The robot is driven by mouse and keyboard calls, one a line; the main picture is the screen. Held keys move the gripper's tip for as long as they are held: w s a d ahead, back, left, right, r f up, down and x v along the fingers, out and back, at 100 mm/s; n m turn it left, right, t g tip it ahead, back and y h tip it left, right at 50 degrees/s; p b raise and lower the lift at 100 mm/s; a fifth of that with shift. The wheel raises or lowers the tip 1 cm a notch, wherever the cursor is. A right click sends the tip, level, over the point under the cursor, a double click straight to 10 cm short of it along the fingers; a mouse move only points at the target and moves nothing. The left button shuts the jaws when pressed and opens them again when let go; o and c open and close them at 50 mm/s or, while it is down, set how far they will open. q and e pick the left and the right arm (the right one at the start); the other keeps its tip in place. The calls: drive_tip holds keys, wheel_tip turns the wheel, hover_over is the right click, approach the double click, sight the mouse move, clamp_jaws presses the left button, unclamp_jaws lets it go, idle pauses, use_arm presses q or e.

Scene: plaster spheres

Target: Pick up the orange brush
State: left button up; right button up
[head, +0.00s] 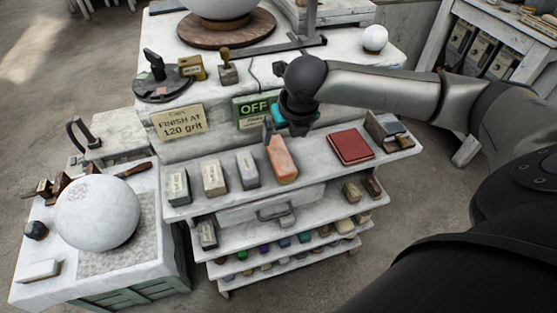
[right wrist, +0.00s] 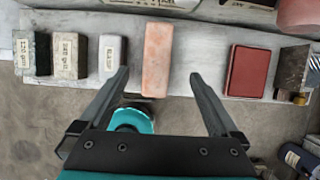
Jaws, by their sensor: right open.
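The only orange thing on the shelf is a worn oblong block (head: 282,160), which I take as the orange brush; I see no bristles. It stands on the white upper shelf, between a pale labelled block and a red book-like thing. My right gripper (head: 270,133) is just behind and above its top end in the head view and partly covers that area. In the right wrist view the orange block (right wrist: 157,50) lies between the two open fingers (right wrist: 159,76), with clear space on both sides. Nothing is held. My left gripper is not in view.
Labelled blocks (head: 247,170) stand in a row left of the orange one. The red book-like thing (head: 351,146) and a grey box (head: 388,130) are to its right. A green sign (head: 252,110) is close behind the gripper. Lower shelves hold small coloured items.

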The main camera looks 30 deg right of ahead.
sight(280, 153)
drive_tip(key=x, duration=0.5)
drive_tip(key=shift+w+f+b, duration=0.15)
drive_tip(key=shift+f+b, duration=0.2)
drive_tip(key=shift+f, duration=0.05)
drive_tip(key=f, duration=0.4)
drive_tip(key=shift+w+a+f+b, duration=0.1)
drive_tip(key=shift+w+a+b, duration=0.05)
drive_tip(key=shift+w+b, duration=0.2)
drive_tip(key=shift+w+f, duration=0.2)
drive_tip(key=shift+f, duration=0.3)
clamp_jaws()
drive_tip(key=shift+r, duration=0.15)
